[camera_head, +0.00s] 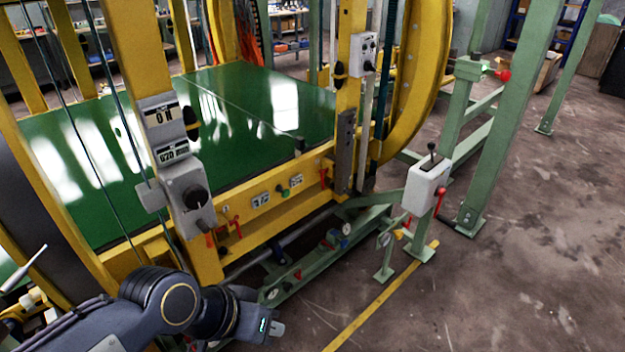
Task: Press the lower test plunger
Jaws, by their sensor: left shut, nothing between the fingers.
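My left arm comes in from the lower left, and its gripper (276,329) is shut and empty low over the floor, in front of the green base rail (300,278). A small red part and a blue part (326,244) sit on that rail beside a round gauge (346,229). Small green and red fittings (283,191) sit on the yellow cross beam above. I cannot tell which small part is the lower test plunger. The gripper appears apart from all of these fittings. My right gripper is not in view.
A grey box with a black knob (195,198) hangs on the left yellow post. A white lever box (428,184) stands on a green post at right. Green sheeting (230,110) fills the ring machine. The floor (530,260) at right is clear.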

